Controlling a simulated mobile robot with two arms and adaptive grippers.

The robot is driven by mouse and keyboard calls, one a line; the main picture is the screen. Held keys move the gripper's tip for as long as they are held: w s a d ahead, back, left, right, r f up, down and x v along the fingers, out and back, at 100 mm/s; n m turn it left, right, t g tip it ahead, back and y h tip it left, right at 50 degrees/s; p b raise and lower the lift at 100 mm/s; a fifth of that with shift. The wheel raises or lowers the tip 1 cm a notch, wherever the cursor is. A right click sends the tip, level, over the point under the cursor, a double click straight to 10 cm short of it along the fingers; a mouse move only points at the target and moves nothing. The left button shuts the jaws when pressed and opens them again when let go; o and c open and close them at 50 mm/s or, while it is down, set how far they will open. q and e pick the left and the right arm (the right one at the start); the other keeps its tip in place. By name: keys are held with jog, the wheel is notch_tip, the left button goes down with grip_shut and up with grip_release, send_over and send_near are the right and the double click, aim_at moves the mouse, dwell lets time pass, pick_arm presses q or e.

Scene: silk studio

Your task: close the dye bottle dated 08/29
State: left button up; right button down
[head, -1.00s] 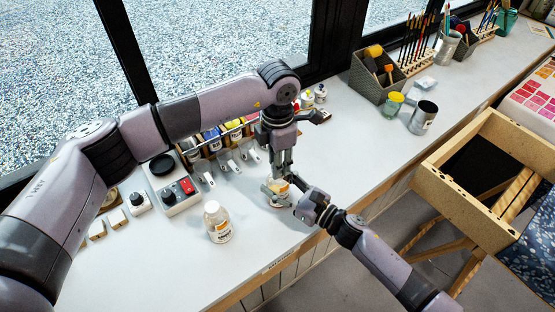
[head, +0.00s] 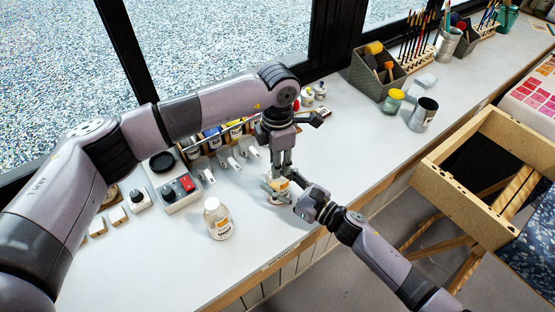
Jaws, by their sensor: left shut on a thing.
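A small dye bottle (head: 279,187) with an orange and white label stands near the front edge of the table, mostly hidden between my grippers. My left gripper (head: 279,175) points down from above and is shut at the bottle's top; I cannot tell whether it grips the cap or the bottle itself. My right gripper (head: 302,194) comes in from the lower right, close beside the bottle; its fingers are partly hidden. The dates are too small to read.
A grey box with red and black controls (head: 180,194) and small white blocks (head: 118,216) lie to the left. A rack of dye bottles (head: 213,140) stands behind my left gripper.

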pick_arm(q)
jog(key=m, duration=1.9)
jog(key=shift+w, duration=0.1)
jog(key=m, duration=0.8)
jog(key=shift+m, duration=0.4)
jog(key=m, duration=0.3)
jog(key=shift+d+m, duration=0.1)
jog(key=shift+m, duration=0.2)
jog(key=o, duration=0.6)
